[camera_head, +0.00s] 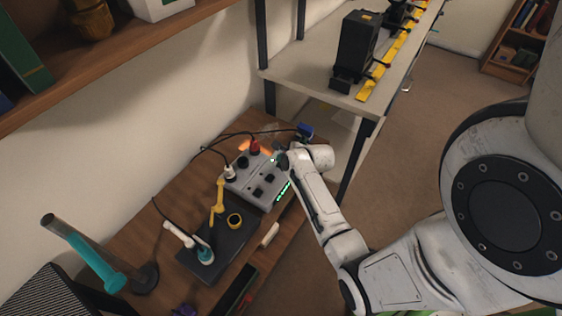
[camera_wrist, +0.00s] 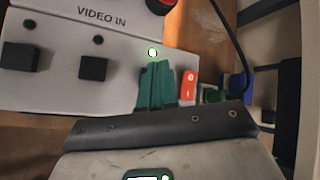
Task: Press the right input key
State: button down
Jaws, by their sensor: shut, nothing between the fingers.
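A grey control box (camera_head: 240,186) labelled VIDEO IN stands on the wooden desk. In the wrist view its panel shows a left black square key (camera_wrist: 20,57) and a middle one (camera_wrist: 92,68), each below a small dark indicator. A third indicator (camera_wrist: 152,52), further right, is lit white-green. My gripper (camera_wrist: 155,85) has green fingers, shut and empty, directly below that lit indicator. The spot where a right key lines up is hidden behind the fingers; I cannot tell whether they touch it. In the head view my gripper (camera_head: 283,161) is over the box's right end.
A red-orange switch (camera_wrist: 188,87) is just right of the fingers. A shelf unit (camera_head: 310,75) stands behind.

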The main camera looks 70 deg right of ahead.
jog(key=shift+r, duration=0.25)
notch_tip(320, 180, up, 5)
jog(key=p, duration=0.5)
jog(key=shift+f, duration=0.1)
dwell(0.9)
